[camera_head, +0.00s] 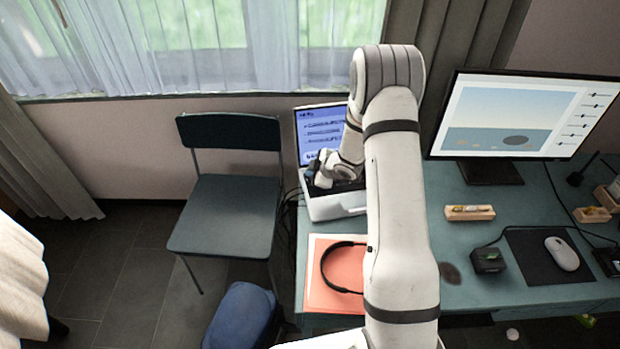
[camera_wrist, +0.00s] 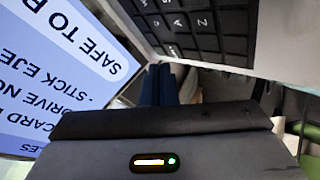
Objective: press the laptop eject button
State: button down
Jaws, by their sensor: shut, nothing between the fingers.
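The laptop (camera_head: 336,207) stands open at the left end of the desk, partly hidden behind my arm. Its blue screen (camera_head: 318,132) is lit. In the wrist view its screen text (camera_wrist: 55,70) reads in part "SAFE TO R" and "STICK EJE", and its dark keyboard (camera_wrist: 195,25) is at the top. My gripper (camera_head: 312,172) is at the laptop's left edge, low by the screen. Its dark blue fingers (camera_wrist: 160,80) are shut with nothing between them. I cannot make out the eject button, nor whether the fingertips touch the laptop.
A black headset (camera_head: 325,268) lies on an orange folder (camera_head: 318,290) in front of the laptop. A monitor (camera_head: 515,115), a wooden block (camera_head: 470,212), a small black box (camera_head: 488,261) and a mouse (camera_head: 562,253) are to the right. A chair (camera_head: 225,215) stands left of the desk.

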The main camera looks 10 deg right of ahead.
notch_tip(320, 180, up, 5)
jog(key=p, duration=0.4)
jog(key=shift+r, duration=0.1)
dwell(0.7)
